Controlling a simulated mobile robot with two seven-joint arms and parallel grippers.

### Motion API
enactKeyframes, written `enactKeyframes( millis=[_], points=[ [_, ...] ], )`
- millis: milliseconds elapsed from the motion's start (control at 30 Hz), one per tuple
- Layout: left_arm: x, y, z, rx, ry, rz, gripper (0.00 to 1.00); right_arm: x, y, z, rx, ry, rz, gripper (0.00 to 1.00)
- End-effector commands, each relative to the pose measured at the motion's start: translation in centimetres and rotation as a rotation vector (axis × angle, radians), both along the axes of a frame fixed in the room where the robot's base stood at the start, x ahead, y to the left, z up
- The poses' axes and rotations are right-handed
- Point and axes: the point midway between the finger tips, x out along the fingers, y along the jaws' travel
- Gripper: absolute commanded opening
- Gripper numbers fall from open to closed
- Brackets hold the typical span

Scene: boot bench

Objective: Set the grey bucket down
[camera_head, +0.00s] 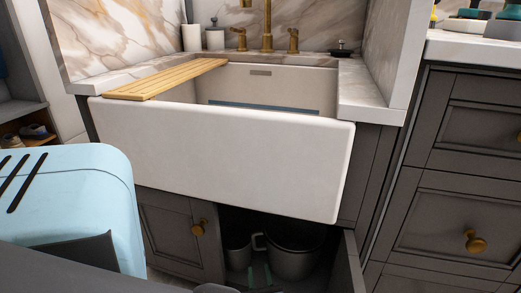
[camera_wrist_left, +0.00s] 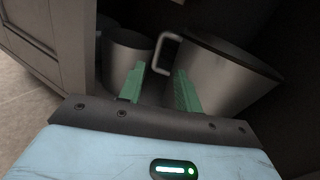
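A large grey bucket (camera_head: 292,258) with a pale side handle stands in the open cabinet under the sink. The bucket also fills the right of the left wrist view (camera_wrist_left: 222,78), its handle (camera_wrist_left: 158,55) towards my fingers. My left gripper (camera_wrist_left: 160,88) is open, its two green fingers apart. The fingertips are close to the handle, whose lower end shows between them; I cannot tell if they touch. The left gripper shows low in the head view (camera_head: 259,275) in front of the bucket. The bucket's base is hidden in the head view. My right gripper is not in view.
A smaller grey container (camera_head: 238,252) stands left of the bucket, also in the left wrist view (camera_wrist_left: 126,48). The cabinet door (camera_head: 178,236) borders the opening on the left. The white sink front (camera_head: 225,155) overhangs it. Drawers (camera_head: 450,215) are at the right.

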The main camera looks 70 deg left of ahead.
Motion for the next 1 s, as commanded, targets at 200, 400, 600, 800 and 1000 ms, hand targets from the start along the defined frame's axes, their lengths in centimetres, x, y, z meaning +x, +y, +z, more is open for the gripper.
enactKeyframes(
  millis=[200,400,600,800,1000],
  points=[
    [-0.4,0.0,-0.3,-0.013,0.000,-0.002,0.34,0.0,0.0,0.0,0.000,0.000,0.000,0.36],
    [-5.8,-1.7,-5.4,-0.273,-0.042,-0.019,0.34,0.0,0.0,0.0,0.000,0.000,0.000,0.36],
    [-16.0,-7.0,-11.7,-0.766,-0.181,0.057,0.34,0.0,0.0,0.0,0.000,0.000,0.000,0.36],
    [-25.6,-14.3,-13.1,-1.234,-0.386,0.280,0.34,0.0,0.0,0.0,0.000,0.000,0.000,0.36],
    [-32.9,-21.4,-9.6,-1.606,-0.652,0.631,0.34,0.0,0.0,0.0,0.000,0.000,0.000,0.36]
  ],
)
